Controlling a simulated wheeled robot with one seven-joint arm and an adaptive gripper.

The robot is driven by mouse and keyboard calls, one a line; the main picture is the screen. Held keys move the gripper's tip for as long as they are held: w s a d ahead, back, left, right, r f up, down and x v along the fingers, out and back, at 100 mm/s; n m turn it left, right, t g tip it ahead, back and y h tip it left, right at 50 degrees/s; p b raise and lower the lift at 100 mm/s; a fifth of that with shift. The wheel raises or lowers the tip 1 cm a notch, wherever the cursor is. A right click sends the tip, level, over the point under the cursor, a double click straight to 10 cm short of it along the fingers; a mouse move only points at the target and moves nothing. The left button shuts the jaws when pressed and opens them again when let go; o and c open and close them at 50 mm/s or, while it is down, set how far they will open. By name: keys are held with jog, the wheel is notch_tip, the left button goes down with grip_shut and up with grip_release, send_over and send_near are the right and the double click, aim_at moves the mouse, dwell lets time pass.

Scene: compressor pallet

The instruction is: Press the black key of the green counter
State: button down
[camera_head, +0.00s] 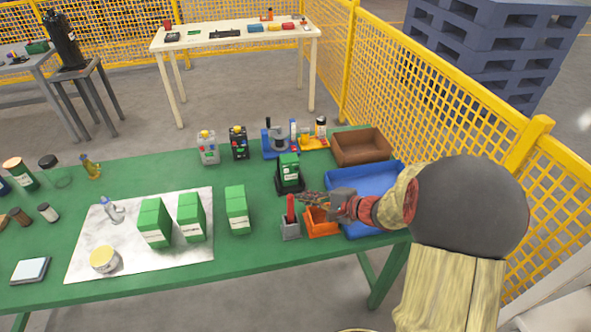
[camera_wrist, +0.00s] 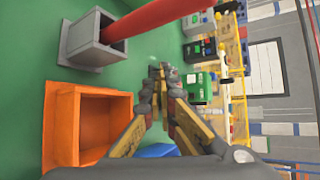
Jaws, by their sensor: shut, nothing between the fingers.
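A green box-shaped unit with a white label, probably the green counter (camera_head: 289,168), stands upright on a black base at the right-middle of the green table. It also shows in the wrist view (camera_wrist: 194,88), beyond and right of the fingertips. I cannot make out a black key on it. My gripper (camera_head: 303,197) is shut and empty, above the table in front of the green unit, near the red handle. In the wrist view the fingers (camera_wrist: 160,72) come together at the tips; a gap to the green unit seems to remain, but its size is unclear.
A red handle (camera_head: 291,207) stands in a grey holder (camera_head: 291,229), close to my fingers. An orange bin (camera_head: 320,228), a blue bin (camera_head: 362,180) and a brown bin (camera_head: 361,146) lie to the right. Several green boxes (camera_head: 237,209) stand left. A yellow fence (camera_head: 455,95) runs behind.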

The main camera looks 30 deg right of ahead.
aim_at(297, 169)
jog(key=w, duration=0.2)
jog(key=w+d, duration=0.1)
jog(key=w, duration=0.1)
jog(key=w+d, duration=0.1)
jog(key=w, duration=0.2)
jog(key=shift+w+f, duration=0.1)
jog(key=shift+w+d+b, duration=0.2)
jog(key=shift+w+b, duration=0.1)
jog(key=shift+w, duration=0.3)
jog(key=shift+w, duration=0.1)
dwell(1.0)
jog(key=shift+w+d+b, duration=0.15)
jog(key=shift+w+b, duration=0.15)
jog(key=shift+b, duration=0.1)
jog(key=shift+w+d+b, duration=0.15)
jog(key=shift+w+b, duration=0.15)
jog(key=shift+w, duration=0.15)
dwell(0.7)
jog(key=shift+s, duration=0.15)
jog(key=shift+s+a, duration=0.25)
jog(key=shift+s, duration=0.45)
jog(key=shift+b, duration=0.3)
